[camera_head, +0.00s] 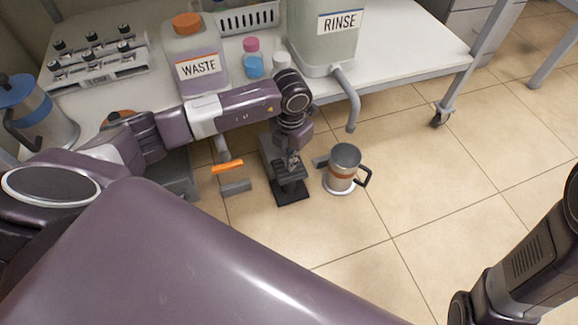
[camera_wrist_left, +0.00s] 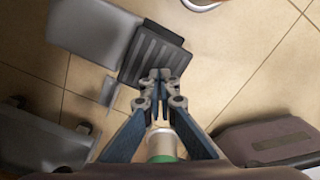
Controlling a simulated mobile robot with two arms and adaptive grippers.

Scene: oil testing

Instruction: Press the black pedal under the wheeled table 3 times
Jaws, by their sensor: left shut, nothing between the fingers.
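The black pedal (camera_head: 291,192) lies on the floor by the front edge of the white wheeled table (camera_head: 416,64). In the left wrist view the ribbed pedal (camera_wrist_left: 154,52) shows next to its grey housing (camera_wrist_left: 95,30). My left gripper (camera_head: 291,160) points down over the pedal in the head view, shut and empty. In the left wrist view its fingertips (camera_wrist_left: 160,75) overlap the near edge of the pedal; I cannot tell whether they touch it. Of my right side, only a dark arm part shows at the head view's right edge; its gripper is not in view.
A metal mug (camera_head: 342,168) with a black handle stands on the floor right of the pedal. An orange-topped grey item (camera_head: 230,177) is on its left.

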